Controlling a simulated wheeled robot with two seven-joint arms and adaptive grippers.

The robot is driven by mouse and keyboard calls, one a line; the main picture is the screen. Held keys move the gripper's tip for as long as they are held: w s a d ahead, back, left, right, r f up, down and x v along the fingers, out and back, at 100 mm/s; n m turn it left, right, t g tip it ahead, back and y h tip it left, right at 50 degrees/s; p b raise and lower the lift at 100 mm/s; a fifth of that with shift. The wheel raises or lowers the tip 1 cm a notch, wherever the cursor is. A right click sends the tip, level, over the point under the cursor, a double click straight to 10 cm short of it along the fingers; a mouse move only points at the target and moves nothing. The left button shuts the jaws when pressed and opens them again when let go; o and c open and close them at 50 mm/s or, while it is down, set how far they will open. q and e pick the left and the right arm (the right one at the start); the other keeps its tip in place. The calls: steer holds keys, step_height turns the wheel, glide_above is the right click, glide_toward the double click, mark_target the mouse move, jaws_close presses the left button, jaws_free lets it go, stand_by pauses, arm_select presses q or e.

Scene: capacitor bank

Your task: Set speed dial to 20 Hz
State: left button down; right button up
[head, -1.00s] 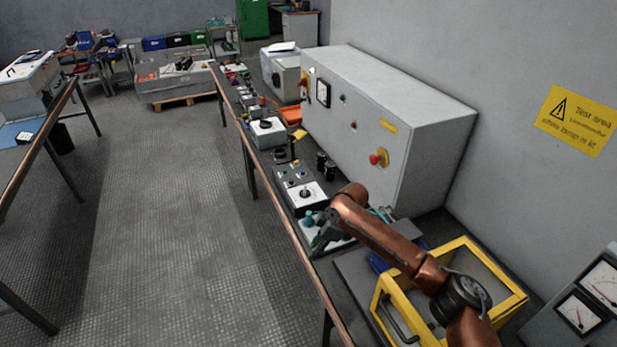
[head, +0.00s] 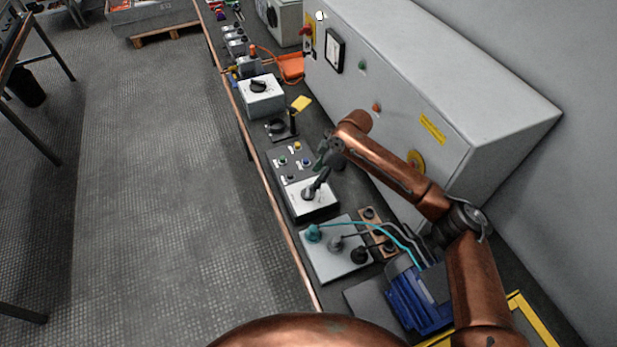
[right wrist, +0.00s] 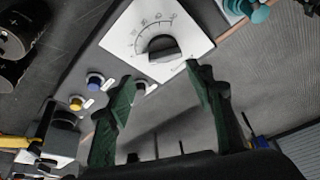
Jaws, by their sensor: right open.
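The speed dial (head: 308,193) is a black knob on the white face of a small control box on the bench. In the right wrist view the dial (right wrist: 163,48) sits at the centre of a white plate with an arc of scale marks; the numbers are too small to read. My right gripper (head: 320,178) is over the dial box in the head view. In the right wrist view my right gripper (right wrist: 161,78) is open, its two dark green fingers apart, with the knob ahead of the gap. It appears not to touch the knob. My left gripper is not in view.
A button panel (head: 292,163) adjoins the dial box. Another white box with a black knob (head: 258,87) stands farther back. A plate with cabled plugs (head: 335,262) and a blue motor (head: 418,300) are nearer. A large grey cabinet (head: 480,130) borders the bench on the right.

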mark_target(307, 190)
steer(key=shift+o, duration=0.7)
steer(key=f, duration=0.1)
steer(key=s+a+f, duration=0.1)
steer(key=s+f+b, duration=0.1)
steer(key=shift+a+f, duration=0.25)
steer(key=shift+a, duration=0.15)
steer(key=f, duration=0.1)
steer(key=w+f, duration=0.1)
steer(key=shift+w+a+f, duration=0.3)
steer(key=shift+a+f, duration=0.05)
steer(key=shift+f, duration=0.05)
steer(key=shift+s+r, duration=0.2)
steer(key=shift+s, duration=0.05)
steer(key=shift+w+f, duration=0.1)
steer(key=shift+c, duration=0.2)
steer(key=shift+w+f, duration=0.1)
steer(key=shift+c, duration=1.6)
steer(key=c, duration=0.5)
steer(key=shift+c, duration=1.4)
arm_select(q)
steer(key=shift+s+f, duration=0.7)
